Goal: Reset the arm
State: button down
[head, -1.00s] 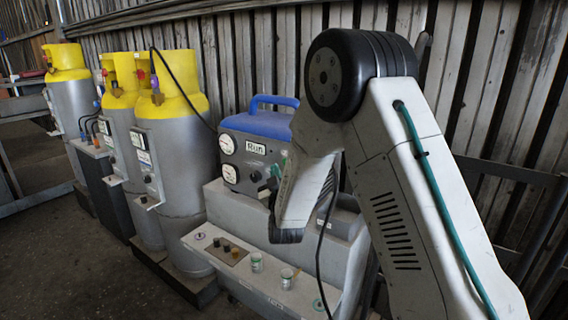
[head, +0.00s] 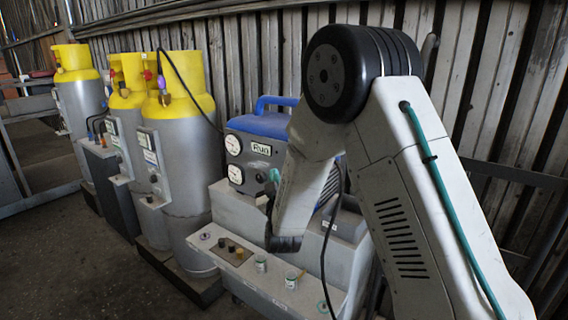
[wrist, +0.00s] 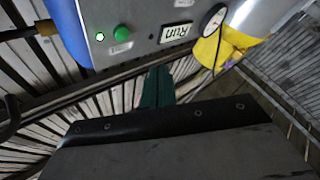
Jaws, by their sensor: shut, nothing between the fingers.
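My arm rises at the right of the head view, bends at a black elbow joint and reaches down in front of the grey machine (head: 255,152) with the blue top. In the wrist view my gripper (wrist: 157,88) shows as teal fingers, shut together with nothing between them. The fingers point toward the machine's panel (wrist: 145,45), which carries a "Run" display, a green button (wrist: 121,32) and a gauge (wrist: 213,20). I cannot tell the exact gap to the panel. In the head view the fingertips are not clearly made out against the machine.
Several grey gas cylinders with yellow tops (head: 182,100) stand at the left. A grey ledge (head: 222,252) with knobs and small tins (head: 291,281) lies below my forearm. A black cable hangs beside it. A slatted wall (head: 240,40) is behind; open floor is at lower left.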

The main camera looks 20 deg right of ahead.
notch_tip(320, 180, down, 11)
jog(key=s+a+g+y, duration=0.1)
jog(key=a+g+y, duration=0.15)
jog(key=g, duration=0.45)
jog(key=s+m+g+y, duration=0.1)
jog(key=s+g+y, duration=0.1)
jog(key=s+g, duration=0.5)
jog(key=s+d+r+g, duration=0.2)
jog(key=s+r, duration=0.3)
jog(key=s, duration=0.7)
jog(key=s+d+r+m+g, duration=0.1)
jog(key=s+d+r, duration=0.2)
jog(key=s, duration=1)
jog(key=s+d+r+m+g, duration=0.1)
jog(key=s+d+r+g, duration=0.1)
jog(key=s+r, duration=0.7)
jog(key=s, duration=0.4)
jog(key=shift+d+r+g, duration=0.25)
jog(key=shift+g, duration=0.05)
